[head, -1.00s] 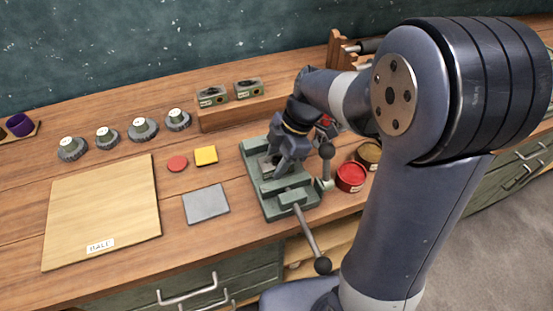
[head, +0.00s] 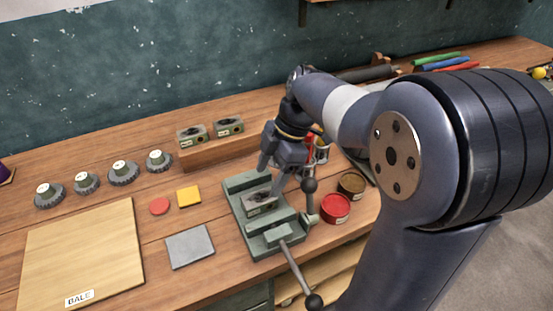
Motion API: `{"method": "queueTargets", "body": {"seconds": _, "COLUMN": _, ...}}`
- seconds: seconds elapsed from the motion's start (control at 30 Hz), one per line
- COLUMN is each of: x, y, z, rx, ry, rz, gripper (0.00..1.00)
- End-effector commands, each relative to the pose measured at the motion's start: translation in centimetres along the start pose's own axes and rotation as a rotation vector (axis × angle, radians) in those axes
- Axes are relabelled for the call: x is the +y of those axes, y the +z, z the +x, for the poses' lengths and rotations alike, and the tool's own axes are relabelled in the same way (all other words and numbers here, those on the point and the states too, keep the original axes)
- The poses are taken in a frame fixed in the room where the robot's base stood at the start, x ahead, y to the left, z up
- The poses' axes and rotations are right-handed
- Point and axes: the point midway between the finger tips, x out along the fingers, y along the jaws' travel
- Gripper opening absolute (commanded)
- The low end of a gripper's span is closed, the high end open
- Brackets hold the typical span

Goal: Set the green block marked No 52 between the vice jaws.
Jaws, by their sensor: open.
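The green vice (head: 282,235) stands on the bench. A grey-green block (head: 258,204) with a pale label sits in it, between the jaws as far as I can see. The label is too small to read, so I cannot tell whether it is No 52. My gripper (head: 270,180) is just above the block, fingers spread, pointing down and empty. Two similar labelled blocks, one at left (head: 192,135) and one at right (head: 228,127), sit on the wooden riser behind the vice.
The vice handle (head: 298,275) sticks out over the front edge. A red tin (head: 336,208) and a brown tin (head: 352,185) stand close right of the vice. A grey plate (head: 190,247), a yellow square (head: 188,197), a red disc (head: 159,206) and a wooden board (head: 80,255) lie left.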

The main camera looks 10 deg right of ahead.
Motion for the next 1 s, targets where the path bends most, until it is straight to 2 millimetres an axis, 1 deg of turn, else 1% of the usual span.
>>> {"method": "queueTargets", "body": {"seconds": 0.03, "x": 0.1, "y": 0.1, "z": -1.1, "rx": -0.001, "ry": 0.006, "rz": 0.0, "gripper": 0.62}}
{"method": "queueTargets", "body": {"seconds": 0.1, "x": 0.1, "y": 0.1, "z": -2.3, "rx": -0.002, "ry": 0.004, "rz": 0.001, "gripper": 0.62}}
{"method": "queueTargets", "body": {"seconds": 0.2, "x": 0.1, "y": 0.1, "z": -3.5, "rx": -0.001, "ry": 0.002, "rz": 0.0, "gripper": 0.62}}
{"method": "queueTargets", "body": {"seconds": 0.3, "x": 0.0, "y": 0.1, "z": -4.2, "rx": -0.001, "ry": 0.0, "rz": 0.001, "gripper": 0.62}}
{"method": "queueTargets", "body": {"seconds": 0.43, "x": 0.0, "y": 0.0, "z": -4.5, "rx": -0.001, "ry": 0.0, "rz": 0.0, "gripper": 0.62}}
{"method": "queueTargets", "body": {"seconds": 1.0, "x": 0.0, "y": 0.0, "z": -4.5, "rx": 0.0, "ry": 0.0, "rz": 0.0, "gripper": 0.62}}
